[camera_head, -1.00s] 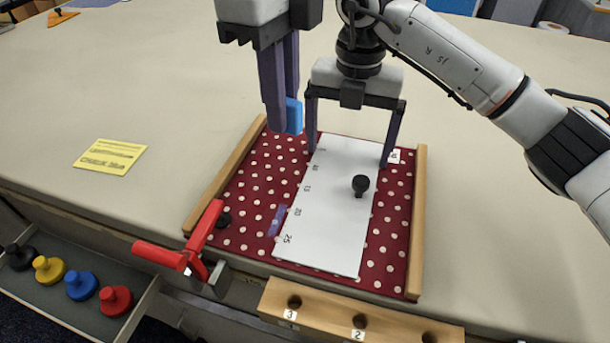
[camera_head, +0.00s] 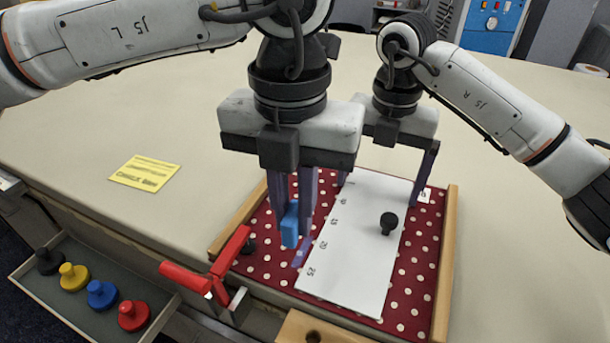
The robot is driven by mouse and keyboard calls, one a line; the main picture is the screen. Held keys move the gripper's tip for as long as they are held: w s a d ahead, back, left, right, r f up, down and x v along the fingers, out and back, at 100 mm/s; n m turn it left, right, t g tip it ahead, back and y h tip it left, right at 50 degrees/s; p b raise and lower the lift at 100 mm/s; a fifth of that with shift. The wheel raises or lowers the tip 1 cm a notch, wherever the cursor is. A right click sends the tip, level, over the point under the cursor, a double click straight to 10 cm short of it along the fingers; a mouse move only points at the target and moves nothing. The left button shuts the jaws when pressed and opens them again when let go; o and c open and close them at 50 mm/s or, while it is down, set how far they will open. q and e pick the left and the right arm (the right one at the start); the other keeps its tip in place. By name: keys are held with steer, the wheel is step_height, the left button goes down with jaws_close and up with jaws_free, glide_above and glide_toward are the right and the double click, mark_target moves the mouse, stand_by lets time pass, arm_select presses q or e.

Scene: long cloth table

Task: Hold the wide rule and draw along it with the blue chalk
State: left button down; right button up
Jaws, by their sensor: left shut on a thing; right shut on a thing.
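The wide rule (camera_head: 352,262) is a white plate with numbers along its left edge and a black knob (camera_head: 389,222). It lies on the red dotted cloth (camera_head: 415,262). My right gripper (camera_head: 385,190) straddles the rule's far end, one finger at each side, shut on it. The blue chalk (camera_head: 290,224) is a small blue block. My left gripper (camera_head: 292,235) is shut on it, just left of the rule's numbered edge. A purple-blue strip (camera_head: 302,250) shows on the cloth below the chalk. Whether the chalk touches the cloth cannot be told.
Wooden rails (camera_head: 446,265) border the cloth. A red toggle clamp (camera_head: 212,276) stands at the front left edge. An open drawer (camera_head: 35,285) holds black, yellow, blue (camera_head: 102,294) and red knobs. A yellow note (camera_head: 145,173) lies left. The table's left and far parts are clear.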

arm_select(q)
steer(key=shift+s+a+f+m, duration=0.15)
steer(key=shift+s+f+m, duration=0.25)
steer(key=shift+m, duration=0.3)
steer(key=shift+f, duration=2.85)
steer(key=shift+f, duration=0.5)
steer(key=shift+w, duration=0.1)
steer(key=shift+w+d+r, duration=0.1)
steer(key=shift+w+d, duration=0.1)
steer(key=shift+w, duration=0.25)
steer(key=shift+w+d, duration=0.2)
steer(key=shift+w, duration=0.25)
steer(key=shift+w, duration=0.15)
steer(key=shift+w+d, duration=0.4)
steer(key=shift+w, duration=0.4)
steer(key=shift+w, duration=0.1)
